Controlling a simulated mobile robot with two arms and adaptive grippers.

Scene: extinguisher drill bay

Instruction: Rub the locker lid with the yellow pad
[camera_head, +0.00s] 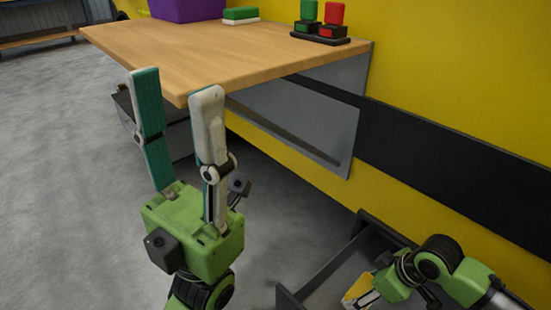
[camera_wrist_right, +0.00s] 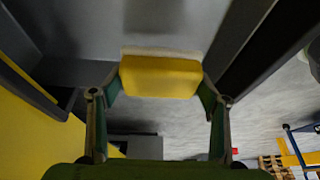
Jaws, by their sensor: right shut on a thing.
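The yellow pad (camera_head: 357,288) is held in my right gripper (camera_head: 362,299) at the lower right of the head view. In the right wrist view the pad (camera_wrist_right: 160,78) is a yellow block with a whitish layer along its far side, pinched between both fingertips. The pad is over a grey, dark-rimmed, box-like piece (camera_head: 290,296), which may be the locker. I cannot tell which surface is its lid, or whether the pad touches it. My left gripper (camera_head: 176,84) is open and empty, fingers pointing up, in front of the table's near edge.
A wooden table (camera_head: 200,50) holds a purple bin (camera_head: 187,9), a green-and-white block (camera_head: 240,15) and a dark base (camera_head: 320,38) with green and red pieces. A grey panel (camera_head: 300,118) hangs below it. A yellow wall (camera_head: 460,70) with a black band closes the right side. Grey floor (camera_head: 60,180) is free at left.

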